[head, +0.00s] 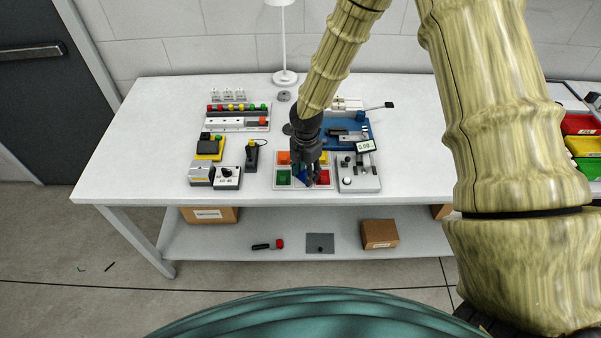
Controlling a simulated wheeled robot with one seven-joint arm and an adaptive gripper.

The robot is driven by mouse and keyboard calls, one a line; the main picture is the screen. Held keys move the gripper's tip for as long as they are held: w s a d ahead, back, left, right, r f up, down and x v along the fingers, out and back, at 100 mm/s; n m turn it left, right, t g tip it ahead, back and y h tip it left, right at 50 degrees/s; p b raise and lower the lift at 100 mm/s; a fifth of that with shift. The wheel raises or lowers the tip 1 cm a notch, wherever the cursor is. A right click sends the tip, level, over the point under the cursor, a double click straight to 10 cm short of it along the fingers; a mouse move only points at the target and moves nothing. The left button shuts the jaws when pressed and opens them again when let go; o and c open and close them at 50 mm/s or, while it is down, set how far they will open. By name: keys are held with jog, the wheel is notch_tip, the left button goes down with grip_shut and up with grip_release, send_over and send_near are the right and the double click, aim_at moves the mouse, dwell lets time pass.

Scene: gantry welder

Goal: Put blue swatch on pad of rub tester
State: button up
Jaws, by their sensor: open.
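My gripper (311,181) is open and points down over a white tray (275,186) of coloured swatches, near the front edge of the table. A blue swatch (301,174) shows partly between and beside the dark fingers. The fingers hide part of it, and I cannot tell whether they touch it. A blue-based device (356,137) stands behind and right of the tray, partly hidden by my gripper and arm. It may be the rub tester; its pad cannot be made out.
Orange, green (283,177) and red (324,177) swatches share the tray. A grey gauge (361,184) with a small display stands close on its right. Small devices (228,177) and a rack (237,123) stand left. A lamp (284,77) is behind. The table's far left is clear.

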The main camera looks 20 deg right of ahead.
jog(key=shift+f, duration=0.35)
jog(key=c, duration=0.9)
jog(key=shift+r, duration=0.1)
